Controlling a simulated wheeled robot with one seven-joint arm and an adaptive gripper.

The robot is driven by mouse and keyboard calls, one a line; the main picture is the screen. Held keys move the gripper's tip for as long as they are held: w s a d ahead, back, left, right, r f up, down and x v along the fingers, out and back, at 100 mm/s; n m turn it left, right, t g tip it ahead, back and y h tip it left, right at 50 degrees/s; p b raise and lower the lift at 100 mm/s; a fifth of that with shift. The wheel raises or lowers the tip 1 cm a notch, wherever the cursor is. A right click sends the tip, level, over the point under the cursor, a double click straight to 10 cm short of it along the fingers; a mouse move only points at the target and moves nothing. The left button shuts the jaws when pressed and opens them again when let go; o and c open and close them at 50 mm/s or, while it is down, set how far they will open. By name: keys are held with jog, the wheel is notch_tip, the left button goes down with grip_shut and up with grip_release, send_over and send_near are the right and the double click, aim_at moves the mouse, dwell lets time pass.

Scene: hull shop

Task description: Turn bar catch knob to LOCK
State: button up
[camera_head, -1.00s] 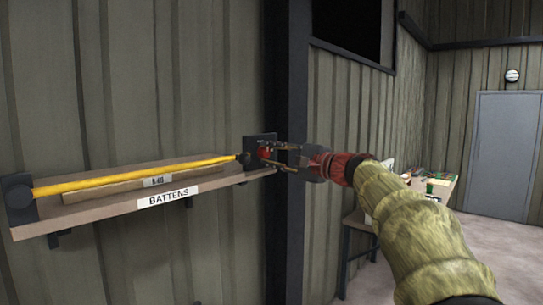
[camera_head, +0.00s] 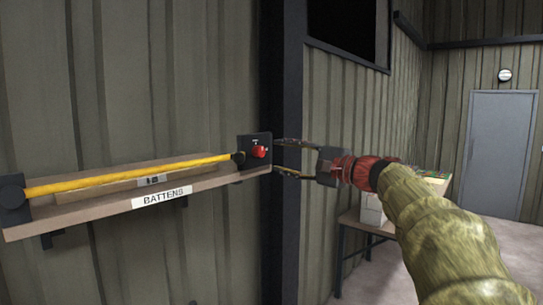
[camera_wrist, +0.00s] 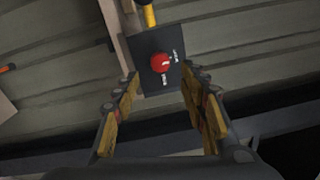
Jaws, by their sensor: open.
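The red bar catch knob (camera_head: 259,152) sits on a dark square plate (camera_head: 247,140) at the right end of the battens shelf. In the wrist view the knob (camera_wrist: 161,63) is in plain sight, with small white lettering on the plate that I cannot read. My gripper (camera_head: 276,158) is open and empty, just right of the plate, with its fingers pointing at it. In the wrist view its yellow-padded fingers (camera_wrist: 168,95) are spread wide below the knob, apart from it. The yellow bar (camera_head: 130,173) runs left from the plate across the shelf front.
The shelf (camera_head: 105,217) bears a BATTENS label and a wooden batten behind the bar. A dark post (camera_head: 283,220) stands right behind the plate. A table (camera_head: 358,222) with white boxes is further right, before a grey door (camera_head: 497,150).

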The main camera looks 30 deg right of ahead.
jog(key=v, duration=0.5)
jog(key=shift+s+d+f, duration=0.1)
jog(key=shift+s, duration=0.05)
dwell(0.3)
